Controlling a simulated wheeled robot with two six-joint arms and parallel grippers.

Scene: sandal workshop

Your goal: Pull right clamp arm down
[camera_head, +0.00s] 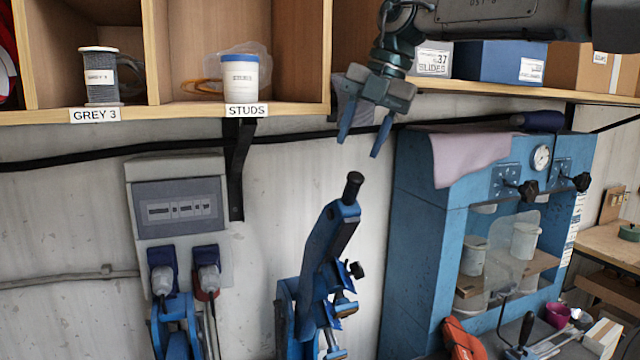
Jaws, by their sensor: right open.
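The right clamp arm (327,241) is a blue lever with a black grip (352,187) at its top. It stands raised, leaning a little to the right, in the lower middle of the head view. My right gripper (361,148) hangs from above with blue fingers pointing down. It is open and empty, a short way above the black grip in the picture and apart from it. The lower end of the clamp is cut off by the bottom edge. My left gripper is not in view.
A wooden shelf (190,113) with a thread spool (101,78) and a studs tub (240,74) runs above. A blue cabinet (412,225) stands right. A grey socket box (178,205) is on the wall at left, above another blue device (175,325).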

